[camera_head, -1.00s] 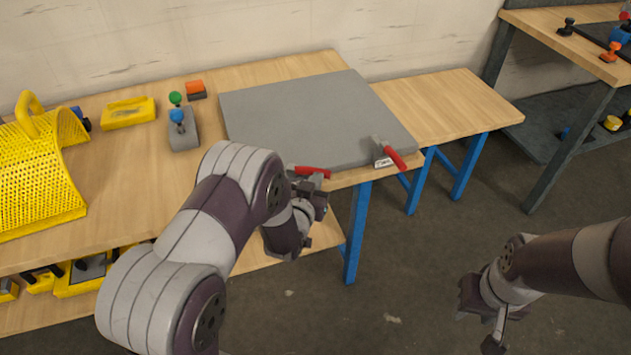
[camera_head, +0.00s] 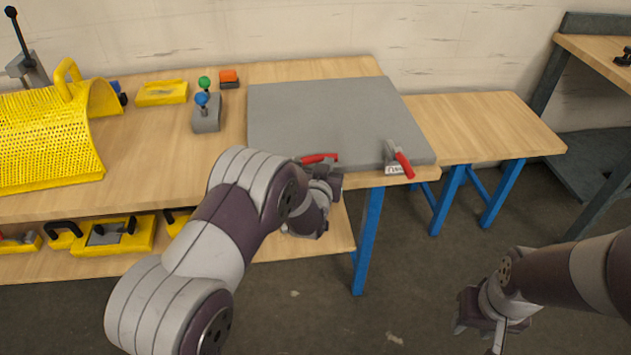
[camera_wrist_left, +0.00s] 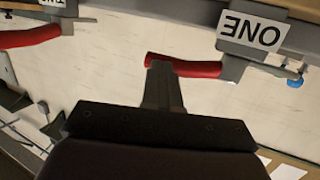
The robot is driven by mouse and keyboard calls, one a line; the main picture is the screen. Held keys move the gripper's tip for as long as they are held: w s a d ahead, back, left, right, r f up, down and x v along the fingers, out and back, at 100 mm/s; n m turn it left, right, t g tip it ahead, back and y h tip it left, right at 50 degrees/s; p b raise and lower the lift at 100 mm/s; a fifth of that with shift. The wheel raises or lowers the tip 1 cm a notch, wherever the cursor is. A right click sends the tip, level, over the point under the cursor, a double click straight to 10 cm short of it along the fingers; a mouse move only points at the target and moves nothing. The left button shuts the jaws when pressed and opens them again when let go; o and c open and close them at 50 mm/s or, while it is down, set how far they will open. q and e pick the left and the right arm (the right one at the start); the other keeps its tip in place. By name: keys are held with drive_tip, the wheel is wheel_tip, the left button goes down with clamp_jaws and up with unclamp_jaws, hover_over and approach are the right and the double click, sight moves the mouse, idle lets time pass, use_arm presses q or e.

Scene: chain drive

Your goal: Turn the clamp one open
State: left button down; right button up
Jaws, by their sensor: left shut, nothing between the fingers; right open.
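Clamp one has a red handle (camera_head: 318,158) and sits at the front edge of the grey plate (camera_head: 320,115). In the left wrist view its ONE label (camera_wrist_left: 250,32) shows upside down, with its red handle (camera_wrist_left: 190,68) lying roughly level. My left gripper (camera_head: 330,178) is shut and empty just in front of this handle. In the left wrist view its closed fingertips (camera_wrist_left: 160,72) overlap the handle's free end; whether they touch cannot be told. A second clamp with a red handle (camera_head: 404,164) sits at the plate's front right corner. My right gripper (camera_head: 490,338) is open, low and away from the table.
A yellow perforated guard (camera_head: 45,140) stands on the left of the wooden table. A grey block with blue and green knobs (camera_head: 206,118) and a yellow tray (camera_head: 162,93) are behind my left arm. A lower wooden table (camera_head: 480,125) adjoins on the right.

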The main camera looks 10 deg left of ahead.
use_arm(q)
drive_tip(key=shift+w+d+b, duration=0.25)
drive_tip(key=shift+w+b, duration=0.1)
drive_tip(key=shift+w, duration=0.2)
drive_tip(key=shift+r, duration=0.15)
